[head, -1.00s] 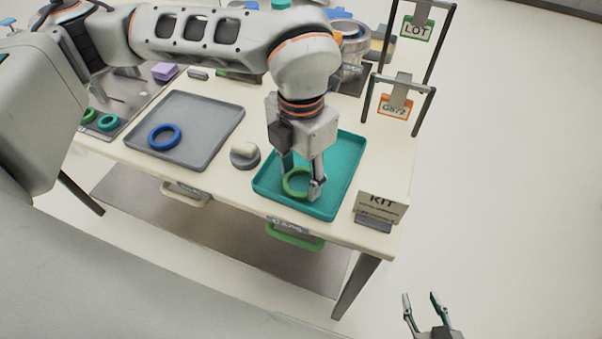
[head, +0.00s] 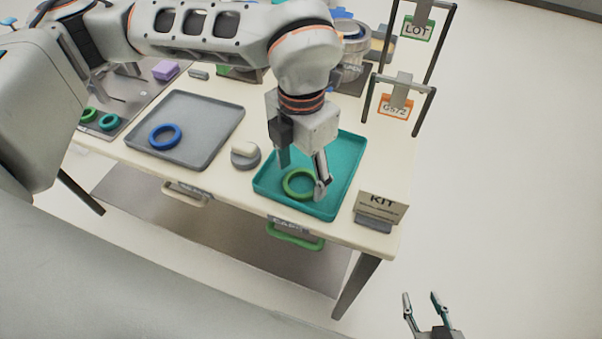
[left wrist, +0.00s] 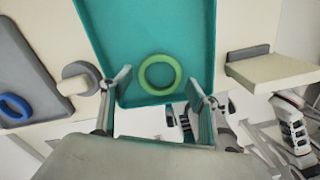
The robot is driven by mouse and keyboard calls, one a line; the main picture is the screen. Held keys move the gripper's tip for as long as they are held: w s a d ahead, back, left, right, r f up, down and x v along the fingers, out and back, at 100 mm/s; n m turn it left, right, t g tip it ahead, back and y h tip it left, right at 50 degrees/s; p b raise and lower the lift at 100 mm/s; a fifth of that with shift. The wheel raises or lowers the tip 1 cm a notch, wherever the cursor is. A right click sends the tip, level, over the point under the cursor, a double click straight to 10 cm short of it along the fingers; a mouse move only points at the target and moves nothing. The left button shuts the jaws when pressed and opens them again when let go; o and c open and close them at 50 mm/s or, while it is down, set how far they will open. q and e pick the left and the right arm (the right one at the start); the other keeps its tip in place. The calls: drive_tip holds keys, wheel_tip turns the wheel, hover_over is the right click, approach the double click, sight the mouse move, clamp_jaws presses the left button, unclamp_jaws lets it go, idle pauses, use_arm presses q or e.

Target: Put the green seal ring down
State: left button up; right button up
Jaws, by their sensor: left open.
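The green seal ring (head: 298,171) lies flat in the teal tray (head: 342,164), near its front edge. It also shows in the left wrist view (left wrist: 143,73), clear of both fingers, with the teal tray (left wrist: 180,30) around it. My left gripper (head: 302,180) is open, with its fingers apart just above the ring; in the left wrist view (left wrist: 160,95) nothing is between them. My right gripper (head: 424,302) stands with its fingers apart and empty, off the table at the lower right.
A grey tray (head: 215,122) with a blue ring (head: 165,137) lies left of the teal tray. A grey puck with a cream knob (head: 245,155) stands between the trays. A KIT sign (head: 382,206) is at the right corner. Two more green rings (head: 108,122) lie far left.

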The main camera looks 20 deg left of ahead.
use_arm(q)
wheel_tip(320, 180, up, 11)
drive_tip(key=shift+p, duration=0.3)
idle(0.4)
